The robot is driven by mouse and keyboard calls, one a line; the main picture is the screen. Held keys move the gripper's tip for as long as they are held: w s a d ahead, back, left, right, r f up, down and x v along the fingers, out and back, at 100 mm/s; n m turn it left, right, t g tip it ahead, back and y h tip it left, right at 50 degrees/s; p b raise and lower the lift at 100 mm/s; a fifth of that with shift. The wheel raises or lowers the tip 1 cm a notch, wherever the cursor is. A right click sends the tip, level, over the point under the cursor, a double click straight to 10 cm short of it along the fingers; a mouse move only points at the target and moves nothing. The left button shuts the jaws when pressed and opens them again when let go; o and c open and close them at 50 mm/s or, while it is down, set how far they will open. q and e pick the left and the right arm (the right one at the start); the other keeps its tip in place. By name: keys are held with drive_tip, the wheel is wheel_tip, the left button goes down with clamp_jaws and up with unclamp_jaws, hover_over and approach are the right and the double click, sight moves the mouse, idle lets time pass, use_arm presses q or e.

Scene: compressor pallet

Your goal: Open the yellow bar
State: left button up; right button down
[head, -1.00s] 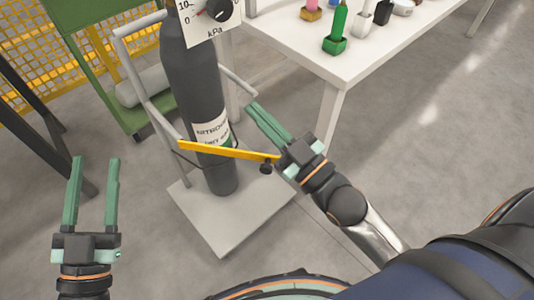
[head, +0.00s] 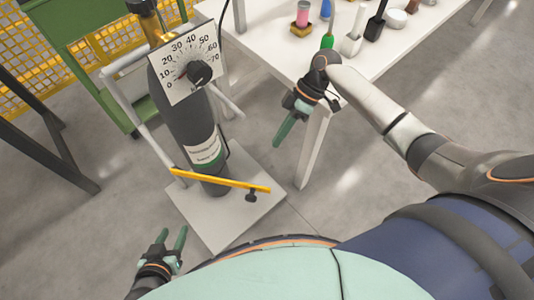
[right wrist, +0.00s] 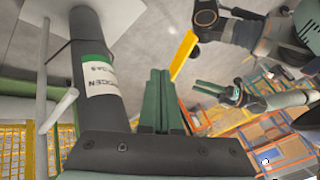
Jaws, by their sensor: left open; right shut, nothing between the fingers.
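The yellow bar (head: 222,180) runs across the front of the dark gas cylinder (head: 190,125), from the cart's left post to past the cylinder's right side. A black knob (head: 251,195) hangs near its right end. My right gripper (head: 279,143) is shut and empty, apart from the bar, above and to its right. In the right wrist view, its closed green fingers (right wrist: 158,72) point toward the bar (right wrist: 184,54). My left gripper (head: 172,234) is open and empty, low and left of the bar's right end; it also shows in the right wrist view (right wrist: 205,87).
The grey cart (head: 215,225) carries the cylinder, with a pressure dial (head: 187,60) at its top. A white table (head: 265,52) with several small items stands behind my right gripper. A green frame and yellow mesh fence (head: 97,45) are at the left.

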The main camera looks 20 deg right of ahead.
use_arm(q)
drive_tip(key=shift+w+r, duration=0.1)
use_arm(e)
drive_tip(key=s+a+f, duration=0.5)
drive_tip(key=a+f, duration=0.2)
drive_tip(key=shift+a+f, duration=0.25)
drive_tip(key=shift+f, duration=0.05)
